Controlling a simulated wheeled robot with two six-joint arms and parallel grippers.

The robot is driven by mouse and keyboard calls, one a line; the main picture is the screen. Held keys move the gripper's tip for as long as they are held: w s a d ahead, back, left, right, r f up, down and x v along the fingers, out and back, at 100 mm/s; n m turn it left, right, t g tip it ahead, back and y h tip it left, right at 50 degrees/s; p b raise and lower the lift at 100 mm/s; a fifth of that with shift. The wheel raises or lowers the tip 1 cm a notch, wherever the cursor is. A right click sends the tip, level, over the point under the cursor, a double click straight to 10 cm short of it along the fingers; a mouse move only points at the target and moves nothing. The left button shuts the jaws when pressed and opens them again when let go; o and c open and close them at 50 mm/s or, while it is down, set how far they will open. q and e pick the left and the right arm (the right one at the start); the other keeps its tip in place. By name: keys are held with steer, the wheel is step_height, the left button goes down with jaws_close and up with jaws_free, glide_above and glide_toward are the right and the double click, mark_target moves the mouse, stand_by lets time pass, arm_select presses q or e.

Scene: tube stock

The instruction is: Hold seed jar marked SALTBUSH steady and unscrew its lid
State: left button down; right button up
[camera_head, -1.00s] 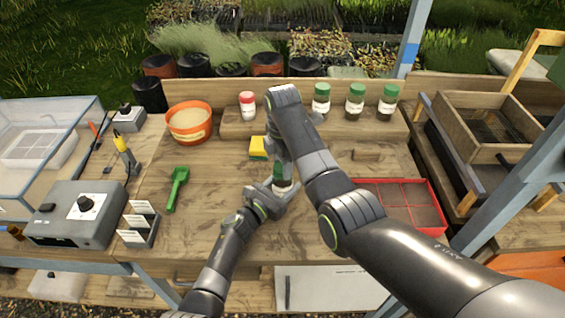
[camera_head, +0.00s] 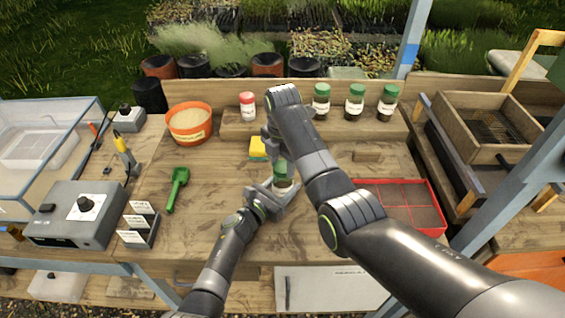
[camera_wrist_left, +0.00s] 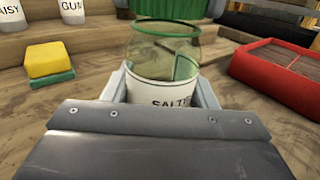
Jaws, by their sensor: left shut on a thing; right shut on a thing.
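The seed jar (camera_head: 283,186) stands upright low over the middle of the bench, a clear jar with a white label and a green lid. My left gripper (camera_head: 281,192) is shut around its body. In the left wrist view the jar (camera_wrist_left: 172,90) sits between the jaws, its label partly hidden and reading "SALT…". The green lid (camera_wrist_left: 168,27) is at the jar's top. My right gripper (camera_head: 277,150) comes down from above and is shut on the lid; its fingertips are partly hidden by my right arm. I cannot tell how far the lid is turned.
Other jars with green lids (camera_head: 355,100) and a red-lidded jar (camera_head: 247,105) stand on the back shelf. A yellow sponge (camera_head: 258,148) lies behind the jar, a green scoop (camera_head: 177,188) to the left, a red tray (camera_head: 443,205) to the right.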

mark_target(282, 166)
steer(key=shift+r, duration=0.15)
steer(key=shift+r, duration=0.9)
steer(key=shift+r, duration=0.1)
steer(key=shift+r, duration=1.95)
arm_select(q)
steer(key=shift+c, duration=2.4)
jaws_free()
steer(key=shift+s+a, duration=0.1)
